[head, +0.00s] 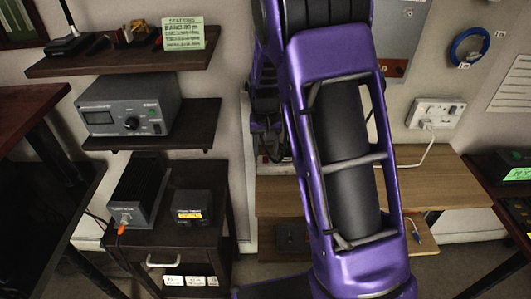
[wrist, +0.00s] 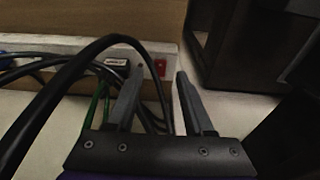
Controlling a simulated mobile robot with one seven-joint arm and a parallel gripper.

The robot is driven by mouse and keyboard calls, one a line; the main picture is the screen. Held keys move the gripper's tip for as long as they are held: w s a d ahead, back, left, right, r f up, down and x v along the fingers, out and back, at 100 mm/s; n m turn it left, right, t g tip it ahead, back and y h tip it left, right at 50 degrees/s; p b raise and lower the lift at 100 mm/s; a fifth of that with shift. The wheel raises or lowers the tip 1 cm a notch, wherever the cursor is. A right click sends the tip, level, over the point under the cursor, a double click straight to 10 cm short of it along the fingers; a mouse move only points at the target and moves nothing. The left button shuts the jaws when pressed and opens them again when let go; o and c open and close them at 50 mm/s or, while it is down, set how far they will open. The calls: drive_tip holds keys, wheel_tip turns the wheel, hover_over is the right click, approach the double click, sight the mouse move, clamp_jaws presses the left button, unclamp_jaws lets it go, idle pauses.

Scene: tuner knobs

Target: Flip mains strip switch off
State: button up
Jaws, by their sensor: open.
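The mains strip (wrist: 62,43) is a long pale bar in the wrist view, running along the foot of a brown wooden panel. Its red switch (wrist: 160,68) is near the strip's right end. My gripper (wrist: 160,72) is open and empty, with one finger on each side of the switch in the picture. Whether the fingertips touch the strip, and which way the rocker is tilted, I cannot tell. In the head view my purple arm hides the gripper, and the switch cannot be made out there.
Black cables (wrist: 70,88) loop across the strip and pass close to the left finger. A dark cabinet (wrist: 240,45) stands to the right. In the head view, a wooden bench (head: 435,190) is behind my arm and shelves of radio gear (head: 130,108) are at left.

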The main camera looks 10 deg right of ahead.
wheel_tip(320, 180, up, 15)
drive_tip(key=s+p, duration=0.1)
drive_tip(key=s, duration=0.1)
drive_tip(key=shift+a, duration=0.2)
